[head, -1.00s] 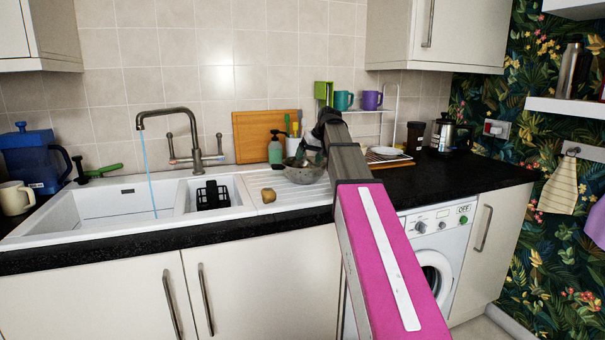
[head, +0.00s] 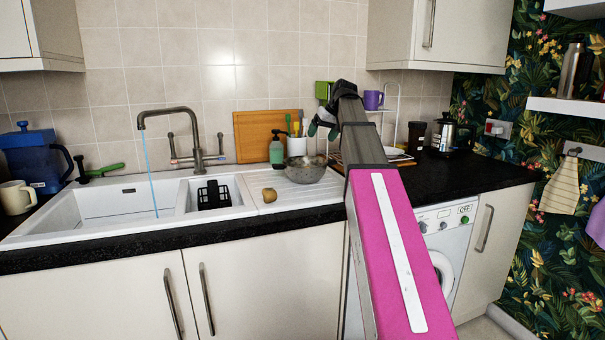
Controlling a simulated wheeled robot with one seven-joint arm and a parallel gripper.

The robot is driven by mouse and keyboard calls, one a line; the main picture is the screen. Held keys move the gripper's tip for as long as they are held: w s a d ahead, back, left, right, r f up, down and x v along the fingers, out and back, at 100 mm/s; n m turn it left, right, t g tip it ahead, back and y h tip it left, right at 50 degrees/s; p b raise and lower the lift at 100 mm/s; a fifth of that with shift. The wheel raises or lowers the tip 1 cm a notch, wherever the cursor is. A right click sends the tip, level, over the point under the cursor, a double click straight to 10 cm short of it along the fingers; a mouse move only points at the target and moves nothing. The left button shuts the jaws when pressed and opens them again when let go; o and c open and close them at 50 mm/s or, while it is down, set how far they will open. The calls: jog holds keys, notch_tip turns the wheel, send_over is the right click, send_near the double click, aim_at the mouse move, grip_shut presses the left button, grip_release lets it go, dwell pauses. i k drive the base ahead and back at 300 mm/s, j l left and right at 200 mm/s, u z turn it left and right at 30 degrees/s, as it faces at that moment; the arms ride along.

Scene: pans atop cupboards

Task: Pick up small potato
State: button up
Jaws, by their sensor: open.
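A small brown potato (head: 269,194) lies on the white drainboard (head: 285,202), just right of the sink basins. A metal bowl (head: 306,171) stands behind and to the right of it on the same drainboard. My gripper (head: 318,128) is raised above the bowl, up and to the right of the potato and clear of it. It is open, and I see nothing held in it. My own arm hides part of the counter to the right of the bowl.
Water runs from the tap (head: 178,120) into the left basin (head: 120,206). A black rack (head: 213,195) sits in the small basin. A green soap bottle (head: 276,148), a white utensil pot (head: 297,146) and a wooden board (head: 262,135) stand behind. The drainboard around the potato is clear.

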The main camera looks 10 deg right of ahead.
aim_at(270, 195)
jog(key=k, duration=1)
